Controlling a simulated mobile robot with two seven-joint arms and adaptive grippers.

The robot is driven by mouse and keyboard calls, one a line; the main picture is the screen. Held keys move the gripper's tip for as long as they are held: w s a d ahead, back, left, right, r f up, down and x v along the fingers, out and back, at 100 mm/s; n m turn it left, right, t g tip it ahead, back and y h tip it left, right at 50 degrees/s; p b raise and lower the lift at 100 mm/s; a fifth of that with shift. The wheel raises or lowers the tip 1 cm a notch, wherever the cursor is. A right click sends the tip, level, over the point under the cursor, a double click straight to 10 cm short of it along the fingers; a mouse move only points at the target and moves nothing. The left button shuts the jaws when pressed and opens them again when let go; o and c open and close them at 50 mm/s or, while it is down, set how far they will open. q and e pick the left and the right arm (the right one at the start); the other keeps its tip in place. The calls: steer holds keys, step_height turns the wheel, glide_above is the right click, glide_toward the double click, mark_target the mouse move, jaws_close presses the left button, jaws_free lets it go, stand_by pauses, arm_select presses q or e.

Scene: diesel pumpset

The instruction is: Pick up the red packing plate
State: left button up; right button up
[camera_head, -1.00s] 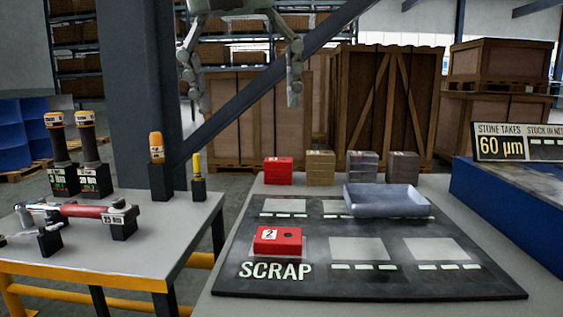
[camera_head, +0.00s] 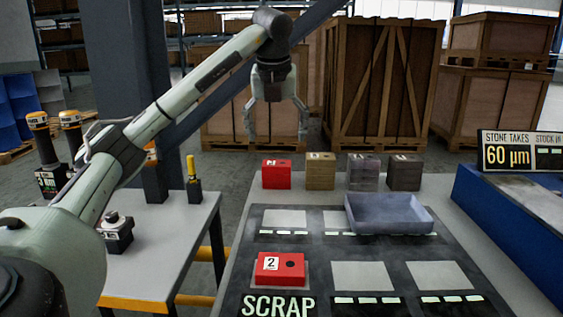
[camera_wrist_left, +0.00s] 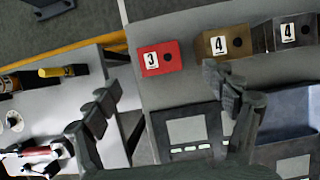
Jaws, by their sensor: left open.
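Two red blocks show. One red block (camera_head: 276,174) stands at the left end of a row at the back of the bench; it bears a 3 in the wrist view (camera_wrist_left: 158,58). The other red block (camera_head: 280,268), marked 2, lies on the pad at the SCRAP lettering. My left gripper (camera_head: 276,130) is open and empty, pointing down, above and behind the back red block in the head view. In the wrist view its fingers (camera_wrist_left: 152,106) are spread wide, with the red block marked 3 beyond them, between and above. My right gripper is out of view.
A tan block (camera_head: 320,172) and grey and dark blocks stand to the right of the back red block. A blue-grey tray (camera_head: 390,228) sits on the dark mat (camera_head: 335,247). A side table (camera_head: 165,245) with tools stands left. A sign (camera_head: 520,151) stands right.

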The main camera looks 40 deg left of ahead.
mark_target(277, 163)
arm_select(q)
steer(key=x, duration=0.8)
steer(key=shift+s, duration=0.25)
steer(key=c, duration=1.6)
steer(key=shift+r, duration=0.1)
